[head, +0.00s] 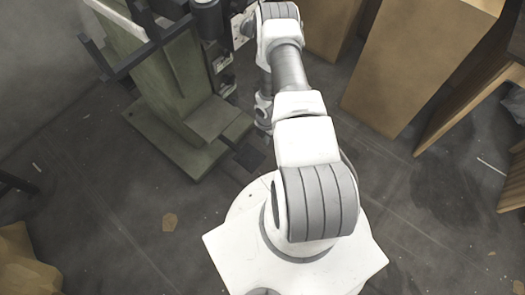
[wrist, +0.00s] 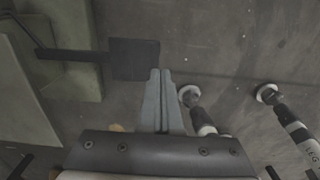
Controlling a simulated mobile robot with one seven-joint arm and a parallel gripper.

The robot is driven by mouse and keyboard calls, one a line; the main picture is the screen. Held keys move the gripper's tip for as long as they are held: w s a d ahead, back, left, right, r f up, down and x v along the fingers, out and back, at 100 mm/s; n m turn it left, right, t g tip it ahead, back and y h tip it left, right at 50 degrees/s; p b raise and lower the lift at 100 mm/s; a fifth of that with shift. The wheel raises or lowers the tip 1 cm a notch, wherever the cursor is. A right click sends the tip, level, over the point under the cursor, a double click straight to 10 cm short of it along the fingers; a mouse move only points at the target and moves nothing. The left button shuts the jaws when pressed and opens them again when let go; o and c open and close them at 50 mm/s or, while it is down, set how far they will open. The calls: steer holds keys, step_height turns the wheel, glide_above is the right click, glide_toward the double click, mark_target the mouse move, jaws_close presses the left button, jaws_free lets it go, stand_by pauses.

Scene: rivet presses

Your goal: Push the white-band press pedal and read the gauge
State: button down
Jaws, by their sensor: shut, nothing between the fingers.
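The green press (head: 178,85) stands left of my arm on a green base plate (head: 165,148). Its black square pedal (head: 249,155) sticks out low on the right on a dark bar. In the wrist view the pedal (wrist: 134,60) is at the upper middle. My gripper (wrist: 160,72) is shut and empty, with its tips at the pedal's lower right corner in the picture. I cannot tell whether they touch it. In the head view my arm hides the fingers.
In the wrist view, two dark rods with white round ends (wrist: 189,95) (wrist: 267,93) are to the right; I cannot tell what they are. Large brown boxes (head: 405,60) stand at the upper right. The grey floor around the pedal's front is mostly clear.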

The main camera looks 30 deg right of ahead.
mark_target(265, 158)
steer(key=shift+f, duration=0.15)
step_height(265, 158, down, 14)
steer(key=b, duration=0.5)
steer(key=shift+b, duration=0.35)
